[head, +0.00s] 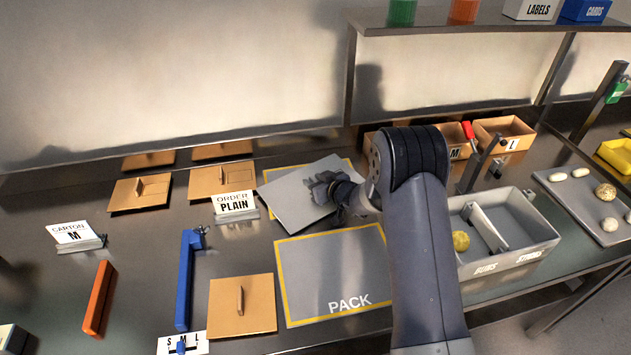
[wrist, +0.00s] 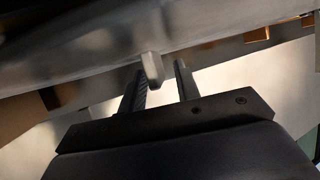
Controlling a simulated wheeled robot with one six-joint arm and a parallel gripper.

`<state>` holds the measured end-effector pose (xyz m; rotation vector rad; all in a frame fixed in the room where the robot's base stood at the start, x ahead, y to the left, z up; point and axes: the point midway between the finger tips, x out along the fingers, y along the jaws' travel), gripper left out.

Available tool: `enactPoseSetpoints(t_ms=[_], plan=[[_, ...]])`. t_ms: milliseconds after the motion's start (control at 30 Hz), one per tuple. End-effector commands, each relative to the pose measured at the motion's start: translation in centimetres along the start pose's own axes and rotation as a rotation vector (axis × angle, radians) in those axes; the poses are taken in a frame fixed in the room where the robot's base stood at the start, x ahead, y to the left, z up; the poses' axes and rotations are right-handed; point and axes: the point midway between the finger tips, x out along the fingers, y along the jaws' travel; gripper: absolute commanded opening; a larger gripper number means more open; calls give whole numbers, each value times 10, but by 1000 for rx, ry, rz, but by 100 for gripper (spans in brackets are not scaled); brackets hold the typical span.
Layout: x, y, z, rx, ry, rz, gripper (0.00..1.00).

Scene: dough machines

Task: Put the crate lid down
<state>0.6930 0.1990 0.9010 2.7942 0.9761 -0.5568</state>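The crate lid (head: 290,205) is a flat grey panel in the head view, lying askew over a yellow-edged mat at the back centre. I cannot tell whether it rests fully flat. My gripper (head: 322,190) is at the lid's upper right part and hides its handle in the head view. In the wrist view, the pale handle (wrist: 153,68) stands between my two fingers (wrist: 160,80). The fingers are apart, with a gap on the handle's right side. The open grey crate (head: 545,245), marked BUNS and STICKS, stands to the right of my arm.
A grey PACK mat (head: 310,265) lies bare in front of the lid. An ORDER PLAIN sign (head: 234,203) stands just left of the lid. Wooden lids (head: 240,320) lie to the left. Cardboard boxes (head: 505,132) stand behind the crate, and a shelf (head: 470,27) spans above.

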Motion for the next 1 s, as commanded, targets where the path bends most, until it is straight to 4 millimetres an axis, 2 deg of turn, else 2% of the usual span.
enactPoseSetpoints(t_ms=[267,400,433,800,1000], plan=[[-1,0,-3,0,0,0,31],[-6,0,-14,0,0,0,31],[-9,1,-10,1,0,1,31],[-81,2,-8,1,1,4,31],[-111,1,-8,1,1,2,31]])
